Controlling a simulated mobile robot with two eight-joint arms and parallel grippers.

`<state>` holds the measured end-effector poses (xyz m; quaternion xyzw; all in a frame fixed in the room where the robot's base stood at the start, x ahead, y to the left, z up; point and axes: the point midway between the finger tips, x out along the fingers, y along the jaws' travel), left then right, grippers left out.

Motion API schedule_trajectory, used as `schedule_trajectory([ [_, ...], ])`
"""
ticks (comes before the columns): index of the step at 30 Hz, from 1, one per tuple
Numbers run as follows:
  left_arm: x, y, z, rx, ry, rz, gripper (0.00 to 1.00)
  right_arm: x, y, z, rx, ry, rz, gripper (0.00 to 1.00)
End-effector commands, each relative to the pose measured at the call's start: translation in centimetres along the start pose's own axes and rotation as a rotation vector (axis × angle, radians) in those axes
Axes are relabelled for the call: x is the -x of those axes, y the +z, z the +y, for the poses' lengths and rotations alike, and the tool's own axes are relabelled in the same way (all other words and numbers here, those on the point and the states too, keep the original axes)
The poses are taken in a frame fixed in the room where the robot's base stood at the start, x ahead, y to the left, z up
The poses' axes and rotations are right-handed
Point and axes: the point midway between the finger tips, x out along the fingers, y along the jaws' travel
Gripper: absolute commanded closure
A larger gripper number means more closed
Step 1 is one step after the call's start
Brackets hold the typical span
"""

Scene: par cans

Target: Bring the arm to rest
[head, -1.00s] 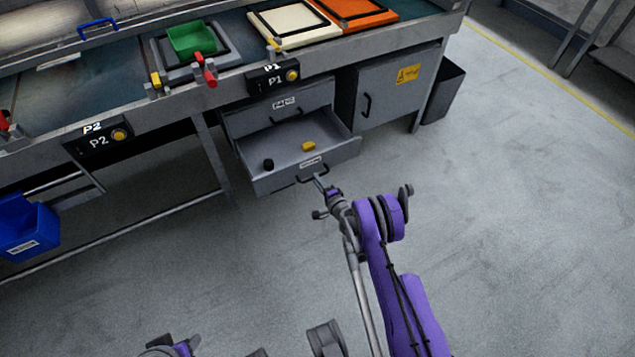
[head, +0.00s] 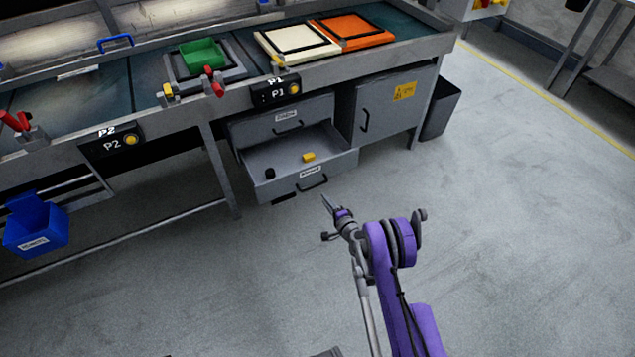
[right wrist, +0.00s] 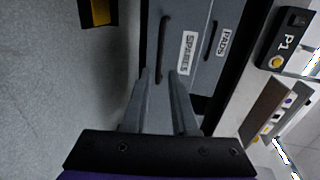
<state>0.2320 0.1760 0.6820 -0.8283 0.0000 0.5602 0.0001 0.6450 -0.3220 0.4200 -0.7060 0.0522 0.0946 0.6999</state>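My right gripper (head: 325,203) is in front of the lower drawer, a short way off its handle (head: 313,183), and holds nothing. In the right wrist view its two fingers (right wrist: 160,72) stand apart with a gap between them, pointing toward the handle (right wrist: 164,35) and the SPARES label (right wrist: 187,53). The lower drawer (head: 252,183) is pulled out, with a yellow block (head: 308,157) and a small black thing (head: 269,173) inside. My left gripper is not in view.
The upper drawer (head: 318,109) is shut, and so is the cabinet door (head: 390,110) beside it. The bench above holds a green tray (head: 203,53), a cream board (head: 283,47) and an orange board (head: 352,30). A blue bin (head: 38,228) is at left. The floor (head: 510,220) at right is clear.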

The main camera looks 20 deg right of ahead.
Motion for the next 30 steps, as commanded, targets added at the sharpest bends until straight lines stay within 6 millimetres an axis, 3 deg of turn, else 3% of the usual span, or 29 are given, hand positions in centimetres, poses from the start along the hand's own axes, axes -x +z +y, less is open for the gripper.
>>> schedule_trajectory([
  [8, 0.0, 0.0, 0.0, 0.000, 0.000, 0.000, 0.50, -0.1, 0.4, -0.8, 0.014, 0.005, -0.011, 0.73],
  [11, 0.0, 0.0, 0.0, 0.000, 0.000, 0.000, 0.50, -0.2, 1.7, -3.2, 0.063, 0.022, -0.044, 0.73],
  [17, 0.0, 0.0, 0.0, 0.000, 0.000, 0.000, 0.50, 1.0, 6.5, -10.7, 0.247, 0.092, -0.165, 0.73],
  [23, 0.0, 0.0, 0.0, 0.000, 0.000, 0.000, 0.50, 4.9, 11.3, -16.8, 0.448, 0.181, -0.293, 0.73],
  [30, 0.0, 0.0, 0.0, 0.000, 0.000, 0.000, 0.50, 12.8, 16.1, -21.4, 0.682, 0.304, -0.437, 0.73],
])
